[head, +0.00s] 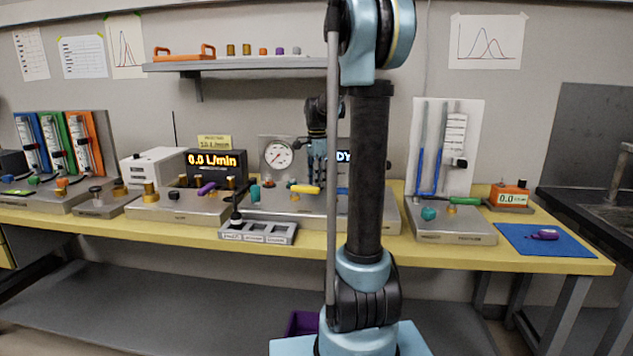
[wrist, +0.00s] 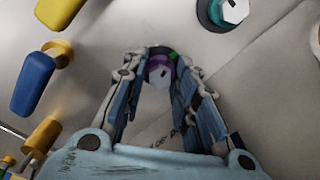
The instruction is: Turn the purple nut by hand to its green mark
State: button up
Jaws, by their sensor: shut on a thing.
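The purple nut (wrist: 157,63) shows in the wrist view between my fingertips, with a pale face bearing a small dark mark. A dark ring is behind it, and a small green mark (wrist: 174,56) shows at its upper right, beside the right fingertip. My gripper (wrist: 162,64) is shut on the nut, one finger on each side; the fingers hide part of its rim. In the head view my gripper (head: 318,165) is at the back of the bench, right of the round gauge (head: 277,155). I cannot make out the nut there.
The display (head: 216,161) reads 0.0 L/min.

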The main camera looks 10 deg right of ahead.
jog(key=shift+w+m, duration=0.15)
jog(key=shift+m, duration=0.35)
dwell(0.5)
dwell(0.8)
jog(key=o, duration=1.1)
notch_tip(320, 180, up, 12)
jog(key=shift+f, duration=0.1)
